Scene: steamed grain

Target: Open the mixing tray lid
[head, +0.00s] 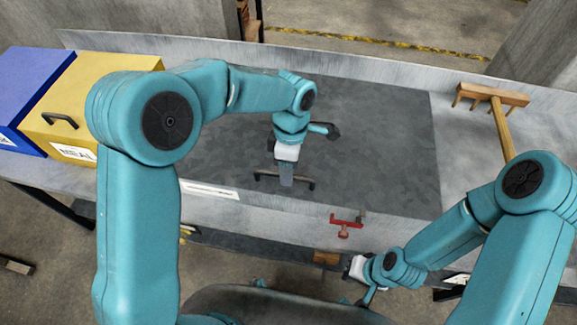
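The mixing tray lid (390,140) is a large dark grey panel lying flat and closed over the tray in the middle. A dark bar handle (265,174) sits near its front edge. My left gripper (286,181) points down at the middle of this handle, and its fingers overlap the bar in the picture. I cannot tell whether they are closed on it. A red latch or clamp (345,221) sits at the tray's front edge, right of the handle. My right gripper (352,270) is low in front of the tray, away from the lid; its fingers are not clear.
A yellow bin labelled MEAL (100,75) and a blue bin (35,75) stand at the left. A wooden rake (500,125) lies at the right, partly behind my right arm. A raised metal edge (330,62) runs along the back. A small wooden block (327,257) is near my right gripper.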

